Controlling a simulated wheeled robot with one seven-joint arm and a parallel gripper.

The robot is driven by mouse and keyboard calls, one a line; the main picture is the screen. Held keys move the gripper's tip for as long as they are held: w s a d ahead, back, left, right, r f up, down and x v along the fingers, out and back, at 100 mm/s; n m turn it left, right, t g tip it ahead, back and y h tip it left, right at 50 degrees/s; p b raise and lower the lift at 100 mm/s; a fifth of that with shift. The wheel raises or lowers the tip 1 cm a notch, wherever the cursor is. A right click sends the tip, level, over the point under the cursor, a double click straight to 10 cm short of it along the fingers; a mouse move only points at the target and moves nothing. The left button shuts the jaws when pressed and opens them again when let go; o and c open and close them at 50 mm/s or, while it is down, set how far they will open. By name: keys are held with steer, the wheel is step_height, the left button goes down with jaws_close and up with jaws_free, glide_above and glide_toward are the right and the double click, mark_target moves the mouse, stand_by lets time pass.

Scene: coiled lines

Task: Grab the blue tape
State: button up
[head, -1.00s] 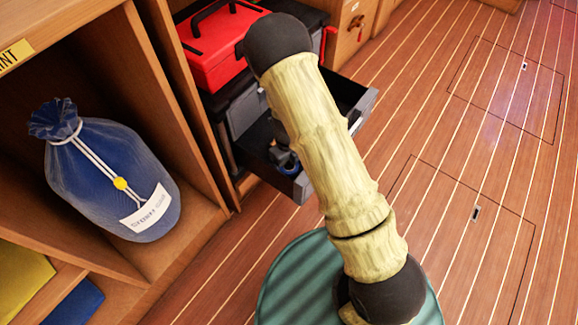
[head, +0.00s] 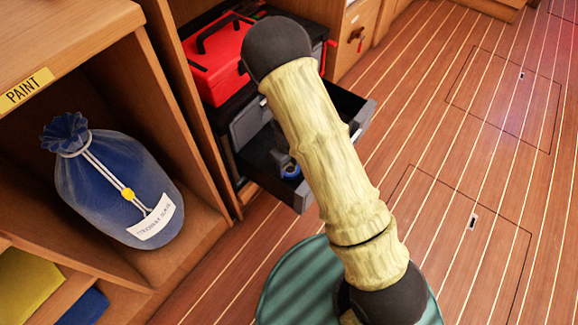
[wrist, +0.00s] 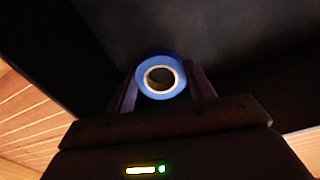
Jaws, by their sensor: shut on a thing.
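The blue tape (wrist: 141,87) is a roll with a pale core ring and a dark hole, seen face-on in the wrist view. It sits between the two dark fingers of my gripper (wrist: 161,84), which is shut on it. In the head view a small bit of blue (head: 291,172), likely the tape, shows in the open dark drawer (head: 307,196). My arm hides much of that drawer and most of my gripper there.
A red toolbox (head: 222,72) stands above the drawer. A blue drawstring bag (head: 110,190) lies in the wooden shelf (head: 215,165) labelled PAINT at left. A yellow item (head: 28,280) lies lower left. The planked floor (head: 450,150) at right is clear.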

step_height(320, 180, up, 6)
steer(key=p, duration=0.3)
steer(key=shift+f, duration=0.15)
